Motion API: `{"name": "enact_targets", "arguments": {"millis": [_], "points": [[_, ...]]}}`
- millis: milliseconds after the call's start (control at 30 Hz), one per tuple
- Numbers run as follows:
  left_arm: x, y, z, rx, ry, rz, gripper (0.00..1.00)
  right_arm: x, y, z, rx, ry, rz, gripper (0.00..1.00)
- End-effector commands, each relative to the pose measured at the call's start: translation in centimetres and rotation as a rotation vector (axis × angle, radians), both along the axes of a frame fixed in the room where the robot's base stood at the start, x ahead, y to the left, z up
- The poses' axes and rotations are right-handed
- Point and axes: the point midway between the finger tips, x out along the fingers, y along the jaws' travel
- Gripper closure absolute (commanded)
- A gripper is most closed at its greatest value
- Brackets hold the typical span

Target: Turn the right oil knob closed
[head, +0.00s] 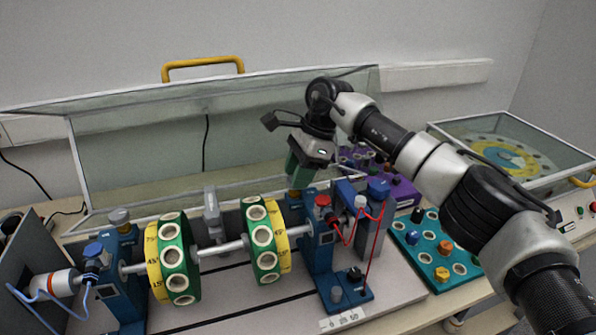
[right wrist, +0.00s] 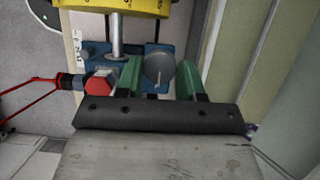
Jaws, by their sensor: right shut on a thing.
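The right oil knob (right wrist: 160,70) is a round grey cap with a slot-like mark on top. It sits on the blue right bearing block (head: 317,255). In the right wrist view it lies between the two green fingers of my right gripper (right wrist: 159,62), which are shut on it from both sides. In the head view my right gripper (head: 299,178) points down over the block and mostly hides the knob. The left oil knob (head: 119,217) stands on the left blue block (head: 120,270), with no gripper near it. My left gripper is not in view.
A shaft with two green-and-yellow discs (head: 174,260) (head: 264,240) runs between the blocks. A red knob (head: 323,201) and red cable are close beside my right gripper. A raised clear cover (head: 150,150) stands behind. A teal tray (head: 435,250) lies to the right.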

Motion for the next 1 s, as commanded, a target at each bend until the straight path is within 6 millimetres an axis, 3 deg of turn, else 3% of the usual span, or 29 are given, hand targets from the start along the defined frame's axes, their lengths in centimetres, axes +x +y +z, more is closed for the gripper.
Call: {"name": "enact_targets", "arguments": {"millis": [100, 133, 300, 667, 1000], "points": [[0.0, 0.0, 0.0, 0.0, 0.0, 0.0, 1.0, 0.1, 0.0, 0.2, 0.001, -0.004, -0.001, 0.86], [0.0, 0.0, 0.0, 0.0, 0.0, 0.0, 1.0, 0.1, 0.0, 0.2, 0.001, -0.004, -0.001, 0.61], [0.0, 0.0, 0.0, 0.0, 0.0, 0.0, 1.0, 0.0, 0.0, 0.1, 0.001, -0.003, -0.001, 0.37], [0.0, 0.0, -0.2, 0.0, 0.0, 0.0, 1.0, 0.2, -0.3, 0.7, 0.001, -0.002, -0.002, 0.37], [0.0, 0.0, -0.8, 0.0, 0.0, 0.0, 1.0, 1.0, -2.6, 6.7, 0.002, -0.005, -0.004, 0.37]]}}
